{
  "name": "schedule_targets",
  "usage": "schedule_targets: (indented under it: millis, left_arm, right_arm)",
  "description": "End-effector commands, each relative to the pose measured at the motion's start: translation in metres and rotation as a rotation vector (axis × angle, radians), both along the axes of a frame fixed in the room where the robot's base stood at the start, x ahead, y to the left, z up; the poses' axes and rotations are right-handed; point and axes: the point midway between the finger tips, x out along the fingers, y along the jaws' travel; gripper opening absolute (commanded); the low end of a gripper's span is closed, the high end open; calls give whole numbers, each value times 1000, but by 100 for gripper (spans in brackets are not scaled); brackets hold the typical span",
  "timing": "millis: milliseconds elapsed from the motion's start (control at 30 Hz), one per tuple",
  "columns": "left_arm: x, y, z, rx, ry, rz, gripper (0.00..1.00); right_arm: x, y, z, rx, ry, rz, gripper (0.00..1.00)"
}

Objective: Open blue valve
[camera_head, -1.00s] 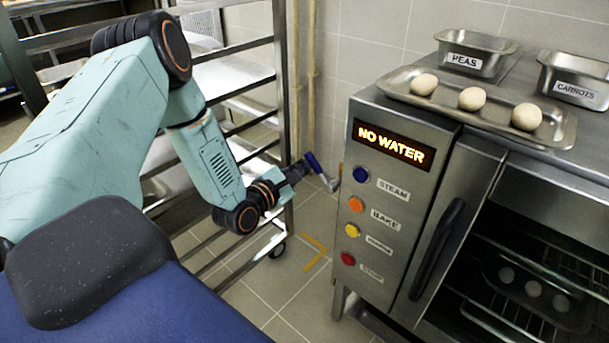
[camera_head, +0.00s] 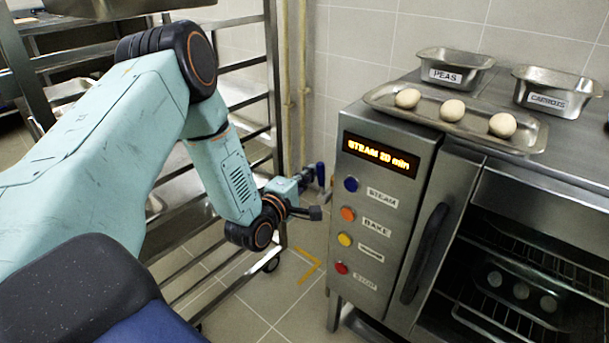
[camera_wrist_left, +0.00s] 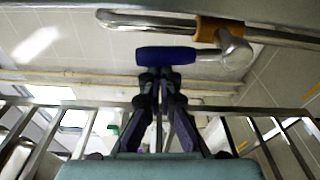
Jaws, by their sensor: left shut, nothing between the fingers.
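The blue valve handle (camera_head: 320,175) is at the left side of the steel oven and stands roughly upright in the head view. In the left wrist view the blue handle (camera_wrist_left: 180,54) lies across the picture, joined to a metal elbow beside a brass-coloured fitting (camera_wrist_left: 218,30) on a pipe. My left gripper (camera_head: 308,175) is shut and empty, with its fingertips right beside the handle. In the left wrist view the fingertips (camera_wrist_left: 161,74) meet the handle's near edge; I cannot tell whether they touch it. My right gripper is out of view.
The oven's display (camera_head: 381,154) reads "STEAM 20 min", above a column of coloured buttons. A tray (camera_head: 455,118) with three round pale items, a PEAS pan (camera_head: 455,68) and a CARROTS pan (camera_head: 556,91) stand on top. A metal rack (camera_head: 272,90) stands close behind my left arm.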

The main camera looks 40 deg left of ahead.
Motion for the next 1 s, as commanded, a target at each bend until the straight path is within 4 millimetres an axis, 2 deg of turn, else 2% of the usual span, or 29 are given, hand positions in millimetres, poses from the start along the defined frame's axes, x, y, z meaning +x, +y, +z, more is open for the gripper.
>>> schedule_targets:
  millis: [300, 1000]
  left_arm:
    - [-3, -8, 2, -3, 0, 0, 0]
    - [-2, -8, 2, -5, 0, 1, 0]
  right_arm:
    - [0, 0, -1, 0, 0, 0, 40]
    - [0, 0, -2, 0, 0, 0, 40]
